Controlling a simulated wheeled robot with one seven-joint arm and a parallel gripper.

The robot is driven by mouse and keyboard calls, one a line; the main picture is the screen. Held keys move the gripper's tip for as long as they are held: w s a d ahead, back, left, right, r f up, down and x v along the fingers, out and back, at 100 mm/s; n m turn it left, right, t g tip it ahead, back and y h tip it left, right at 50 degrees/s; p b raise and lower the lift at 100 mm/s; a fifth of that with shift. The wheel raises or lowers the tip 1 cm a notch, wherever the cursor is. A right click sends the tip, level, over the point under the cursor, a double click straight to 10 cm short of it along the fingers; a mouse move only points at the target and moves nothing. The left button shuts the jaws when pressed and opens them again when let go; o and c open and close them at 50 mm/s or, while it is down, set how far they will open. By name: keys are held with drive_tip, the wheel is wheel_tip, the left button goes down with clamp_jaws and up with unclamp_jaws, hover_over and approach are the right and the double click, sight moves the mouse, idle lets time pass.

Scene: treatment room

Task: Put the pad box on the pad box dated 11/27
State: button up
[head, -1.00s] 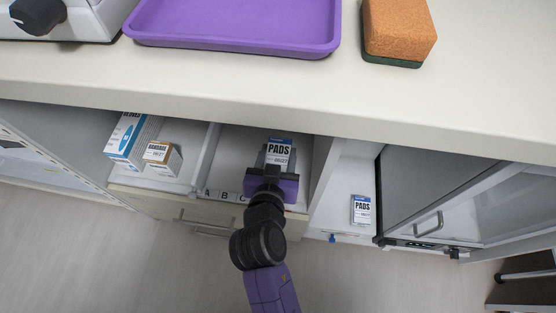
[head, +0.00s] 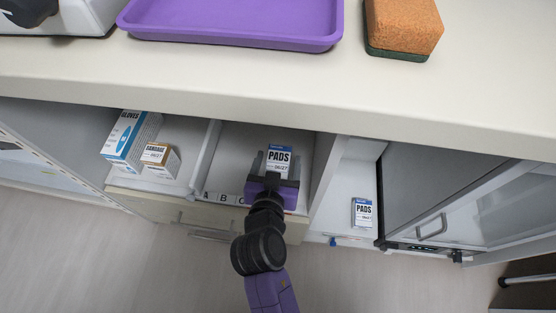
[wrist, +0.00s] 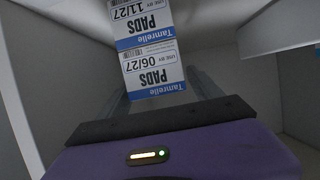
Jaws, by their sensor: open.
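A white and blue pad box dated 06/27 (head: 279,158) is inside the open drawer in the head view. It also shows upside down in the wrist view (wrist: 153,76). The pad box dated 11/27 (wrist: 139,18) shows beyond it in the wrist view, its label meeting the edge of the 06/27 box; they look stacked, 06/27 on top. My gripper (head: 278,165) is open, with one finger on each side of the 06/27 box and small gaps visible. In the head view my gripper hides the 11/27 box.
Another pad box (head: 362,212) lies in the compartment to the right, its date too small to read. A gloves box (head: 127,138) and a bandage box (head: 158,158) stand in the left drawer section. A divider (head: 205,160) separates the sections. The counter (head: 250,80) overhangs the drawer's back.

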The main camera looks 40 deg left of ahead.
drive_tip(key=shift+r, duration=0.25)
drive_tip(key=p+v, duration=0.4)
drive_tip(key=v, duration=0.8)
drive_tip(key=shift+f, duration=0.1)
drive_tip(key=s+d+f+m+h, duration=0.1)
drive_tip(key=s+d, duration=0.1)
drive_tip(key=d, duration=0.8)
drive_tip(key=s+d+f+m+h, duration=0.1)
drive_tip(key=s+d+f, duration=0.1)
drive_tip(key=d, duration=0.8)
drive_tip(key=s+d+r+m+t+h, duration=0.1)
drive_tip(key=s+d+r+m+h, duration=0.1)
drive_tip(key=s+d+r, duration=0.3)
drive_tip(key=s+d+r+m+t+h, duration=0.2)
drive_tip(key=d+r, duration=0.5)
drive_tip(key=d, duration=0.5)
drive_tip(key=s+h, duration=0.1)
drive_tip(key=s, duration=0.1)
drive_tip(key=shift+s+r+t, duration=0.3)
drive_tip(key=shift+s, duration=0.05)
